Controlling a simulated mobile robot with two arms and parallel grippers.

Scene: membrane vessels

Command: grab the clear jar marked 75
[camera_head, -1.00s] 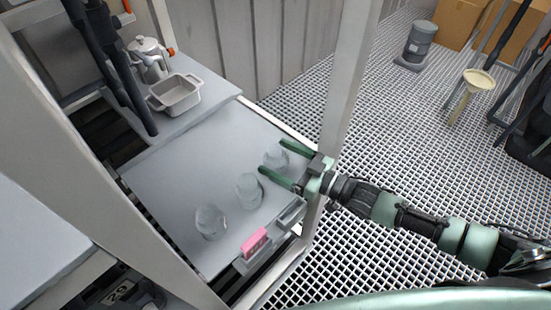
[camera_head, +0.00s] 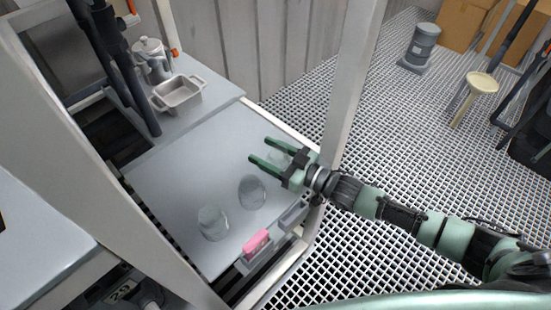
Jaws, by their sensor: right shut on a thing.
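Several clear jars stand in a slanting row on the grey shelf top (camera_head: 190,165). One is the near jar (camera_head: 213,223), one the middle jar (camera_head: 252,192). The far jar (camera_head: 278,159) is between the green fingers of my right gripper (camera_head: 261,150), which is shut on it. The fingers and palm hide part of this jar. No marking, such as 75, can be read on any jar from here. My left gripper is not in view.
A pink block (camera_head: 256,242) sits in a grey holder at the shelf's front edge. A grey tray (camera_head: 178,97) and a metal pot (camera_head: 150,58) stand at the back left. A white post (camera_head: 350,75) rises just beyond my right gripper.

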